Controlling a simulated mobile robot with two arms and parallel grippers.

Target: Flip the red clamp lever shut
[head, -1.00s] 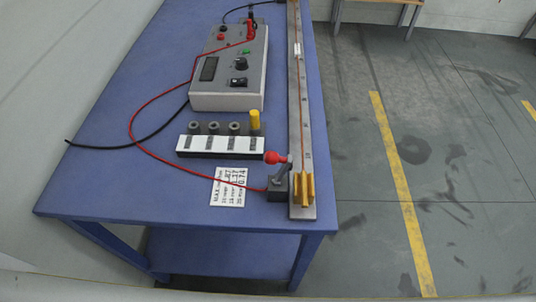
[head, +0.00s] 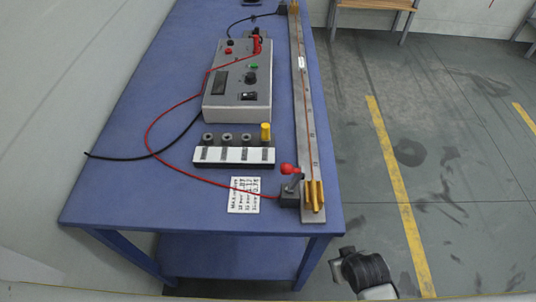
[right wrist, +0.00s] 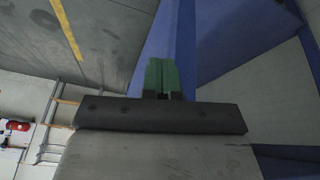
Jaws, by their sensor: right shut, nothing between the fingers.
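The red clamp lever (head: 289,169) has a round red knob. It stands up from a dark clamp block (head: 288,195) at the near end of a long metal rail (head: 308,120) on the blue bench. A brass-coloured jaw piece (head: 315,196) sits beside the block on the rail. My right gripper (right wrist: 162,78) shows in the right wrist view with its green fingers together and nothing between them. It is apart from the lever, which is not visible in that view. Part of my right arm shows low in the head view, right of the bench. My left gripper is not in view.
A grey meter box (head: 238,95) with red and black cables stands on the bench (head: 130,170). A rack (head: 233,156) with several posts, one yellow, and a written card (head: 244,195) lie left of the clamp.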

